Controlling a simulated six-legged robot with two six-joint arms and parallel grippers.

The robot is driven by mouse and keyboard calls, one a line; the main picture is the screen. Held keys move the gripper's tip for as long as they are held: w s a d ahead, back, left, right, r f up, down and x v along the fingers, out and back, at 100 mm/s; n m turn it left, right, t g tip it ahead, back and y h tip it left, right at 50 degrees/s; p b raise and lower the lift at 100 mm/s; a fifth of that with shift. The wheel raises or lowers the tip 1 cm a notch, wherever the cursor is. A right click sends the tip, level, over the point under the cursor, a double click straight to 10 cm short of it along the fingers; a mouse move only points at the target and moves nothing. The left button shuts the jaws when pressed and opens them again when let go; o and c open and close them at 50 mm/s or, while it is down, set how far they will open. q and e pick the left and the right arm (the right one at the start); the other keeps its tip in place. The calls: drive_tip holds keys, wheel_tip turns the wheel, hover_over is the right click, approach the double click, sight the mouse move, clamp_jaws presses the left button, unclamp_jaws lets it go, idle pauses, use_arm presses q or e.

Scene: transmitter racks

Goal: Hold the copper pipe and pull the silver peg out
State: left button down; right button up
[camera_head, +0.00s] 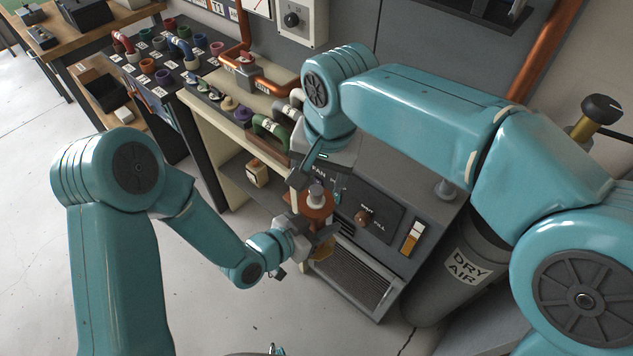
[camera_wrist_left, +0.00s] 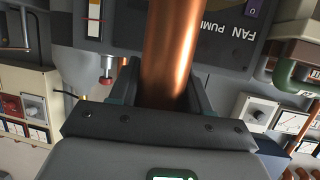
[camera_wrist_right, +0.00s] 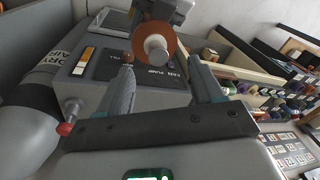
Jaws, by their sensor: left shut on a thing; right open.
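The copper pipe (camera_head: 318,207) is in the middle of the head view, its round flanged end facing up. My left gripper (camera_head: 308,232) is shut on the pipe; in the left wrist view the copper pipe (camera_wrist_left: 168,50) runs between both fingers. The silver peg (camera_head: 316,190) stands out of the pipe's end. My right gripper (camera_head: 314,178) is open above it. In the right wrist view the silver peg (camera_wrist_right: 157,47) shows ahead of the open right gripper (camera_wrist_right: 163,72), with its head over the copper flange (camera_wrist_right: 141,42). I cannot tell its distance from the fingertips.
A bench (camera_head: 214,108) with coloured pipe fittings is at the upper left. The floor at lower left is clear.

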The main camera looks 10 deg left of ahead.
sight(316, 189)
drive_tip(key=f, duration=0.4)
drive_tip(key=shift+w+a+f, duration=0.1)
drive_tip(key=shift+w, duration=0.1)
drive_tip(key=shift+w+a+f, duration=0.1)
drive_tip(key=shift+a+f, duration=0.1)
drive_tip(key=shift+f, duration=0.4)
drive_tip(key=shift+d, duration=0.1)
clamp_jaws()
drive_tip(key=shift+r, duration=0.15)
drive_tip(key=shift+r, duration=1)
